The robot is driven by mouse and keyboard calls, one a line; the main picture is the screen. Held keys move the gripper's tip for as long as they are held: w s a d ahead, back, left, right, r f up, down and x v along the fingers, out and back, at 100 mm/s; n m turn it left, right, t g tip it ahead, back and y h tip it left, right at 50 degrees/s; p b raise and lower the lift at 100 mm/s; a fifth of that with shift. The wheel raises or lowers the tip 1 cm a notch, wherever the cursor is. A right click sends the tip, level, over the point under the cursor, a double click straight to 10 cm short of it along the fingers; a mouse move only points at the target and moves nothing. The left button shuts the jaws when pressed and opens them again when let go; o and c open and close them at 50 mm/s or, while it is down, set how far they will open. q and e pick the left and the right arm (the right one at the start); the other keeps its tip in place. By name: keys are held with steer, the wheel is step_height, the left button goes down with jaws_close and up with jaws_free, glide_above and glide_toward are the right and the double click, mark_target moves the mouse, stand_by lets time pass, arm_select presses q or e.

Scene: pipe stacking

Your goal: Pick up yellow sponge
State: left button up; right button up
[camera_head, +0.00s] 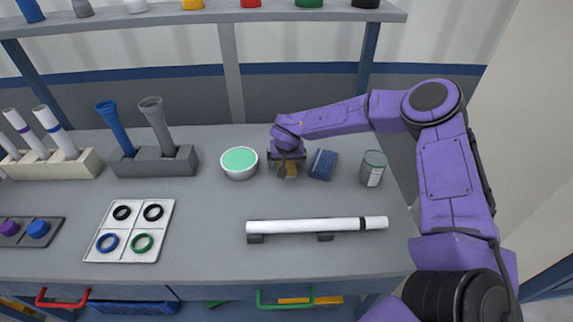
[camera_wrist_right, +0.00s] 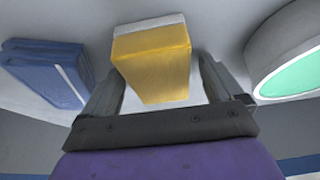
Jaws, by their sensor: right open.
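The yellow sponge (camera_head: 290,171) stands on the grey workbench, partly hidden under my right gripper in the head view. In the right wrist view the sponge (camera_wrist_right: 153,62) is a yellow block with a pale layer on its far side. My right gripper (camera_head: 288,164) is over the sponge, fingers pointing down. In the wrist view the open fingers of the right gripper (camera_wrist_right: 160,88) are on either side of the sponge's near end, with a gap at each side. My left gripper is not in view.
A blue folded cloth (camera_head: 323,164) lies close right of the sponge, with a can (camera_head: 372,168) beyond it. A bowl with a green top (camera_head: 239,163) stands close left. A white pipe (camera_head: 316,225) lies on supports in front. A shelf (camera_head: 230,14) crosses above the back.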

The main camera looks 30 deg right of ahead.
steer(key=shift+f, duration=0.1)
steer(key=c, duration=1)
steer(key=shift+c, duration=0.2)
steer(key=shift+r, duration=0.25)
step_height(320, 180, up, 3)
steer(key=shift+w+f+b, duration=0.1)
steer(key=shift+b, duration=0.35)
steer(key=s+a+r, duration=0.1)
steer(key=s+r, duration=0.1)
steer(key=r, duration=0.1)
steer(key=s+a+r, duration=0.1)
steer(key=shift+a+r, duration=0.3)
steer(key=shift+r, duration=0.05)
steer(key=s+a+r+b, duration=0.1)
steer(key=s+a+r, duration=0.4)
steer(key=s, duration=0.3)
steer(key=shift+a, duration=0.7)
